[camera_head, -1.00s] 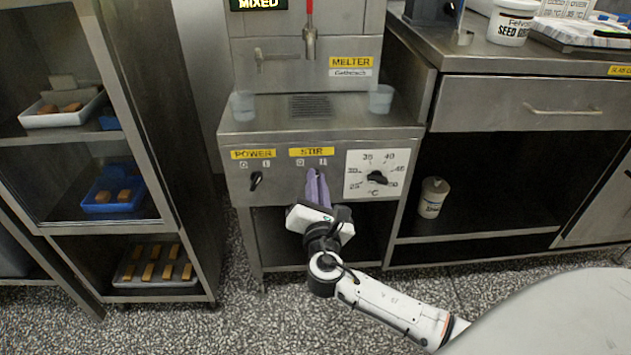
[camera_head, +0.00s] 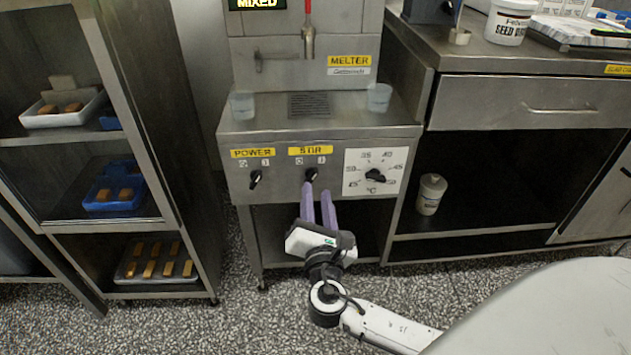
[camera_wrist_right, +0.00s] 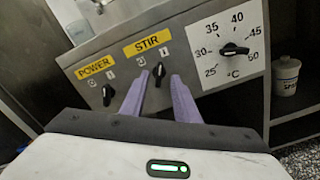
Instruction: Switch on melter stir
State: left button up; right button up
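The melter (camera_head: 305,60) carries a yellow STIR label (camera_head: 310,151) on its front panel. The black stir knob (camera_head: 311,175) sits below the label, between the 0 and 1 marks. Its pointer leans up and right, towards the 1 side. It also shows in the right wrist view (camera_wrist_right: 159,71), with its pointer at a similar slant to the power knob's. My right gripper (camera_head: 317,188) is just below and in front of the stir knob. Its two purple fingers (camera_wrist_right: 160,80) are apart and empty, with the knob visible between their tips. My left gripper is not in view.
The power knob (camera_head: 256,179) is left of the stir knob, and the temperature dial (camera_head: 375,176) is close on the right. Two translucent cups (camera_head: 242,104) (camera_head: 379,97) stand on the melter's ledge. A shelf rack (camera_head: 185,220) stands at left.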

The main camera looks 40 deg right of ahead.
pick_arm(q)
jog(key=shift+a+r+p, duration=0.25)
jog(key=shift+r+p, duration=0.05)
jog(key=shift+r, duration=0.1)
pick_arm(e)
jog(key=v, duration=0.4)
jog(key=shift+s+a, duration=0.1)
jog(key=shift+s, duration=0.15)
